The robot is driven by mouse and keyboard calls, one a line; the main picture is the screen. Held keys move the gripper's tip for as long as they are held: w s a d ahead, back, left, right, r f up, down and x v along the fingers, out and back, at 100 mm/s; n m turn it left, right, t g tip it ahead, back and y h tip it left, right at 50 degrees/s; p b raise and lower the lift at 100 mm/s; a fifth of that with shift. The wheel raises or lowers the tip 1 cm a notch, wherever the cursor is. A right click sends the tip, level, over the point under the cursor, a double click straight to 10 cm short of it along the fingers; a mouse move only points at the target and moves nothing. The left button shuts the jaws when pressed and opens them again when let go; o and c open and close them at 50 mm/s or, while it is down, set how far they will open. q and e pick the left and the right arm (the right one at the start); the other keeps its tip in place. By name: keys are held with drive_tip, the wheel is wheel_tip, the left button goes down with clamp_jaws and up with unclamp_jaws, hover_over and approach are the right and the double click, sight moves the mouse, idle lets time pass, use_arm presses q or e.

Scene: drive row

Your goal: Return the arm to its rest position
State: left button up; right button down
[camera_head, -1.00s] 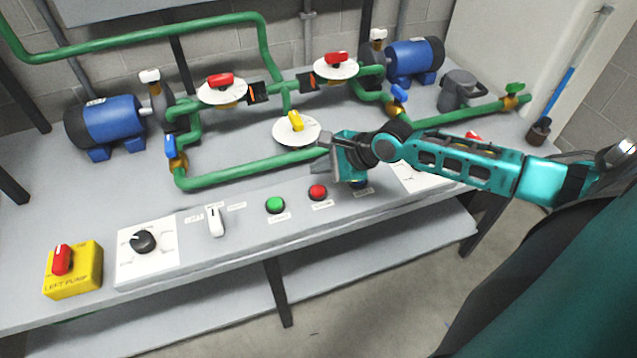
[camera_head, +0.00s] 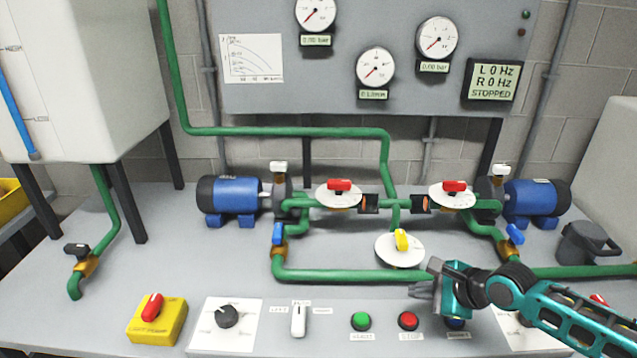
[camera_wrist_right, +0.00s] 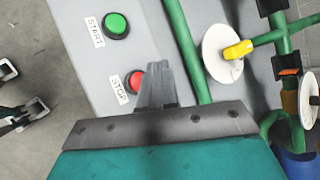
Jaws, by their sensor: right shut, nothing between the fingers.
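My right arm, teal with a dark joint, comes in from the lower right of the head view. Its gripper (camera_head: 424,282) is shut and empty, above the bench front, just right of and above the red STOP button (camera_head: 408,321). The yellow-handled valve (camera_head: 401,241) with a white disc stands behind the gripper. In the right wrist view the shut fingers (camera_wrist_right: 157,84) point past the red button (camera_wrist_right: 136,82), with the green START button (camera_wrist_right: 116,26) farther off. A blue button (camera_head: 455,323) is partly hidden beneath my arm.
Green pipes (camera_head: 340,274) run low across the bench behind the buttons. A yellow switch box (camera_head: 157,322), a black knob (camera_head: 226,316) and a white lever (camera_head: 299,320) line the front. Two blue pumps stand behind. The panel display (camera_head: 493,82) reads 0 Hz for both and STOPPED.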

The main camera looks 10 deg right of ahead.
drive_tip(key=s+a+f+n+t+h, duration=0.1)
drive_tip(key=s+a+f+n, duration=0.3)
drive_tip(key=n, duration=0.8)
drive_tip(key=s+a+f+n+t+h, duration=0.1)
drive_tip(key=s+a+f+n, duration=0.4)
drive_tip(key=s+a+n, duration=0.3)
drive_tip(key=shift+s+a+n+t, duration=0.35)
drive_tip(key=shift+s+n, duration=1.65)
drive_tip(key=shift+s, duration=0.35)
drive_tip(key=c, duration=1.8)
unclamp_jaws()
drive_tip(key=shift+c, duration=0.2)
